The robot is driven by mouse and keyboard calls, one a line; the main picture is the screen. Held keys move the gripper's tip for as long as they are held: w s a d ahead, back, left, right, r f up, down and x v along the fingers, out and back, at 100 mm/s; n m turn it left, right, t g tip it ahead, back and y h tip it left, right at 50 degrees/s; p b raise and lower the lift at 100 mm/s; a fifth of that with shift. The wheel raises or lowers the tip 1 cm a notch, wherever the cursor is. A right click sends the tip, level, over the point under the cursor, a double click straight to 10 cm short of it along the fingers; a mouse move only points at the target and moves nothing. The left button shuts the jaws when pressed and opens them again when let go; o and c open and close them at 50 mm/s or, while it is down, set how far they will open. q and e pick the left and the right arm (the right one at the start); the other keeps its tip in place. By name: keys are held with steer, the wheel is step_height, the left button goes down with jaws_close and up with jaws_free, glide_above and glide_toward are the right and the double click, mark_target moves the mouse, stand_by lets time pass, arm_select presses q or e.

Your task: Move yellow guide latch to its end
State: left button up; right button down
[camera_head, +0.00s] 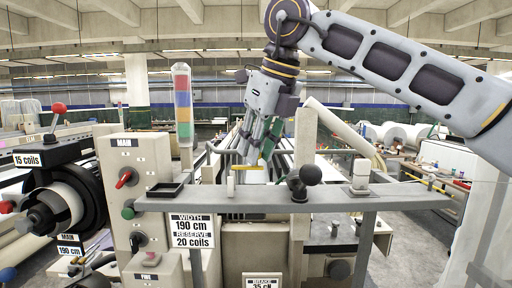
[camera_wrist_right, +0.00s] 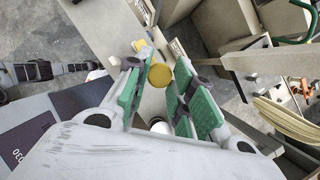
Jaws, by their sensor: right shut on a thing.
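The yellow guide latch (camera_head: 246,167) shows as a small yellow bar above the grey cross rail in the head view. In the right wrist view its round yellow end (camera_wrist_right: 159,75) sits between the green-padded fingers. My right gripper (camera_head: 256,156) points down from above, with its fingertips at the latch. In the wrist view the right gripper (camera_wrist_right: 162,70) is shut on the latch, and the fingers hide part of it. My left gripper is not in view.
A grey cross rail (camera_head: 400,197) runs across the front, carrying a black ball-knob lever (camera_head: 311,174) and a small black tray (camera_head: 165,190). A control box (camera_head: 130,175) with knobs stands left. A signal tower (camera_head: 183,105) rises left of the gripper.

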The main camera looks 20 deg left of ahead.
steer(key=shift+w+n, duration=0.15)
steer(key=shift+n, duration=0.25)
steer(key=c, duration=1.2)
jaws_free()
steer(key=shift+c, duration=0.2)
steer(key=shift+r, duration=0.1)
steer(key=v, duration=1.1)
steer(key=shift+d+r, duration=0.2)
steer(key=shift+r, duration=0.15)
